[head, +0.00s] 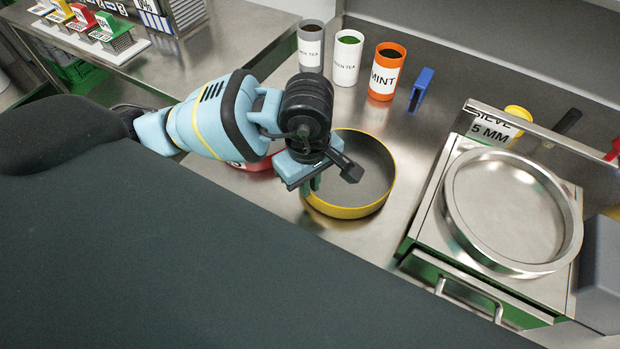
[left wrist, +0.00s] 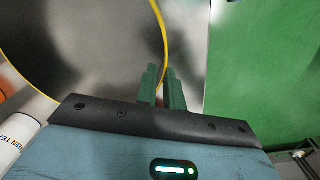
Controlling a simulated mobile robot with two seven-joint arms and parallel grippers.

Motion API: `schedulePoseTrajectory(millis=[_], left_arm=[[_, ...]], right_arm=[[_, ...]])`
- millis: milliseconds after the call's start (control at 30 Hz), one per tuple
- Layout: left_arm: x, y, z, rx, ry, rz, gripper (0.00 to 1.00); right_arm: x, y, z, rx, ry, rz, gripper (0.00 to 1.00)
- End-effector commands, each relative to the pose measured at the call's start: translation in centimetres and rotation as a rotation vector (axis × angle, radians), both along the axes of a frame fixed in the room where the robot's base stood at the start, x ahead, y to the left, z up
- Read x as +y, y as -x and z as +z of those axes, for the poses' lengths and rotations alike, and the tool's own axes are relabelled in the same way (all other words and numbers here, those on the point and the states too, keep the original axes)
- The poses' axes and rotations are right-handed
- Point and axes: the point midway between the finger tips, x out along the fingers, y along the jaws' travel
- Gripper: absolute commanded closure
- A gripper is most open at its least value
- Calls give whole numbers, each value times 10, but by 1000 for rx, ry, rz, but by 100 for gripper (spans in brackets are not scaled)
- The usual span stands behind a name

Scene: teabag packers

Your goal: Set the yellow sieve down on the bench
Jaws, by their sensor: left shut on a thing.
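The yellow sieve (head: 352,211) is a round, shallow ring with a grey inside, near the middle of the bench (head: 420,140) in the head view. My left gripper (head: 314,184) is at its left rim, shut on it. In the left wrist view the sieve's yellow rim (left wrist: 162,38) runs down between my green fingers (left wrist: 165,90). The sieve looks about level. I cannot tell whether its underside touches the bench. My right gripper is not in view.
A grey cup (head: 311,47), a white cup (head: 347,58) and an orange MINT cup (head: 384,72) stand behind, beside a blue upright piece (head: 421,89). A red item (head: 252,165) is partly hidden behind my arm. A sieve shaker (head: 510,210) stands at right.

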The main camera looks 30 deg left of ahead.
Motion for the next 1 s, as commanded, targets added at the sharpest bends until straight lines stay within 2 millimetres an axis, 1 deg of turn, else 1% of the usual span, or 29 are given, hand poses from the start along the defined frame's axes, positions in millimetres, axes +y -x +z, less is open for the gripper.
schedulePoseTrajectory(millis=[233,267,433,467,633,667,900,933,1000], left_arm=[[0,0,-4,-2,1,0,100],[0,0,-4,-2,1,0,90],[0,0,-3,-2,0,0,67],[0,0,-4,-2,0,0,65],[0,0,-4,-1,0,0,65],[0,0,-5,1,0,0,63],[0,0,-5,1,0,0,31],[0,0,-4,1,0,0,29],[0,0,-4,0,0,0,29]], right_arm=[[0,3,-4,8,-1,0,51],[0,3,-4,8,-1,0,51],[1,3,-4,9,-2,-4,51],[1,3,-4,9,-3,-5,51],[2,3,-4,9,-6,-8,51],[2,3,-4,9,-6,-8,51],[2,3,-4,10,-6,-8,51],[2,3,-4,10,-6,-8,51],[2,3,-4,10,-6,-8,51]])
